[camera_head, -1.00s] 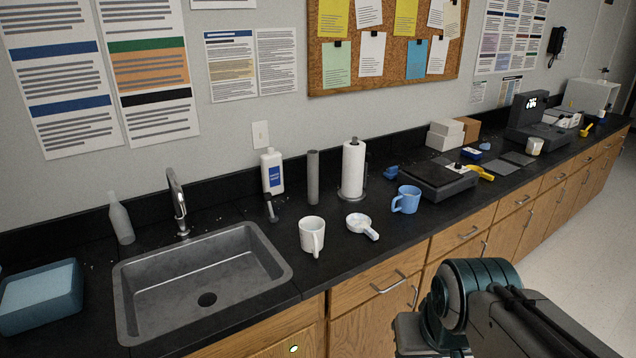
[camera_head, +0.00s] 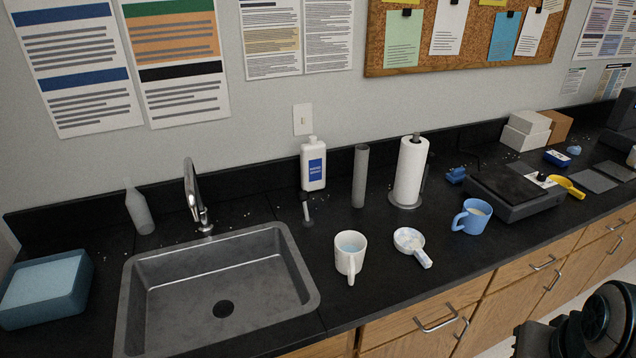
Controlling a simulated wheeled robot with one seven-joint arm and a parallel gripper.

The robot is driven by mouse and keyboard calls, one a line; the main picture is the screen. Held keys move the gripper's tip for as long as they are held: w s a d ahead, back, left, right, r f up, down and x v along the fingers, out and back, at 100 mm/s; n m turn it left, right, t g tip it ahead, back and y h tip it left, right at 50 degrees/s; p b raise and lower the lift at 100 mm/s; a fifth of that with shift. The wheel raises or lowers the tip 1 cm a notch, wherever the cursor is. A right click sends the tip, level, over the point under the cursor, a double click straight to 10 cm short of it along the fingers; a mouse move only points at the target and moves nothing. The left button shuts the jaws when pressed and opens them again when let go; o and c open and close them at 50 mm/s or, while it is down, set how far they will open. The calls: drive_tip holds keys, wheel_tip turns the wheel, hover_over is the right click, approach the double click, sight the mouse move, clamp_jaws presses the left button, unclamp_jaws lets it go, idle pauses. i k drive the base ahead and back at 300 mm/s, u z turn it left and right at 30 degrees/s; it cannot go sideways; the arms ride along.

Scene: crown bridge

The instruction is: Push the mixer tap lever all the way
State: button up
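The mixer tap (camera_head: 191,188) is a chrome tap with a tall curved spout, standing upright behind the grey sink (camera_head: 305,278). A small chrome part that looks like its lever (camera_head: 205,216) is low on the tap, on its right side. It is too small to tell how far the lever is turned. Only dark parts of my arm show at the bottom right corner, far to the right of the tap. My gripper is out of view.
A clear bottle (camera_head: 140,210) and a blue tub (camera_head: 75,305) stand left of the tap. A white bottle (camera_head: 313,168), a small dark stand (camera_head: 307,209), a grey cylinder (camera_head: 360,176), a paper roll (camera_head: 410,172) and a white mug (camera_head: 350,262) stand to the right.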

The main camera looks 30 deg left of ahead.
sight(303, 196)
drive_tip(key=u, duration=0.35)
drive_tip(key=i, duration=0.65)
drive_tip(key=u, duration=1)
drive_tip(key=i, duration=0.3)
drive_tip(key=u, duration=0.25)
